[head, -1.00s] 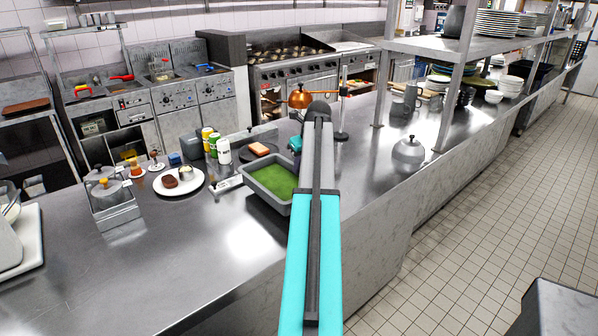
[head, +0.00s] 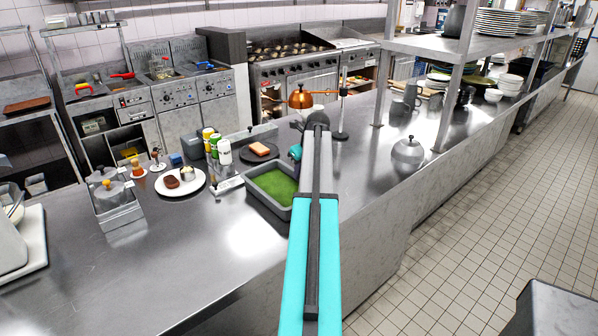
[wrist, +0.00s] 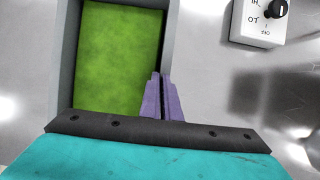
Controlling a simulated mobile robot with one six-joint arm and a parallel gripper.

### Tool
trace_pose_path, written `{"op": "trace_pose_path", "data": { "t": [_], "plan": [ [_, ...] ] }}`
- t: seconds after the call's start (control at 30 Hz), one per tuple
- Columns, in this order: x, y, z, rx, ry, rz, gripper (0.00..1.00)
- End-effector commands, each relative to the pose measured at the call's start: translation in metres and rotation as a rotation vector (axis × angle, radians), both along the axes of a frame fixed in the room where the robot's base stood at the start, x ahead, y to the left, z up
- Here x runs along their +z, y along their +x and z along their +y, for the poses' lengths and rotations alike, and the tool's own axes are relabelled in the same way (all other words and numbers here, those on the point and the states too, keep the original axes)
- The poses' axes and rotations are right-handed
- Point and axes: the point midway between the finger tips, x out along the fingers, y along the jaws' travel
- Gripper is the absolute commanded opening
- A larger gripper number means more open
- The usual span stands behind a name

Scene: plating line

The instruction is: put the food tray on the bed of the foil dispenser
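The food tray (head: 263,202) is a grey rectangular tray with a flat green filling, on or just above the steel counter beside my arm. In the wrist view the same tray (wrist: 66,60) fills the upper left. My gripper (wrist: 160,76) has two purple fingers close together, one on each side of the tray's right wall. In the head view my arm hides the fingertips and the tray's right side. A pale control box with a black knob (wrist: 260,22) lies beside the tray, seen in the head view too (head: 229,186). I cannot tell surely which part is the foil dispenser or its bed.
A metal rack with lidded jars (head: 118,215) is to the left. A kettle (head: 407,153) and a shelf post stand right. The front counter is clear.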

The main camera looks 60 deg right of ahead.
Motion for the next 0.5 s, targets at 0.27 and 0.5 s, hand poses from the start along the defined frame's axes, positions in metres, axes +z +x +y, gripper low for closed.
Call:
{"op": "trace_pose_path", "data": {
  "t": [0.27,0.5],
  "plan": [
    [-0.0012,-0.0002,-0.0001,0.000,0.000,0.000,0.13],
    [-0.0012,-0.0002,-0.0002,-0.001,0.000,0.000,0.22]
  ]
}}
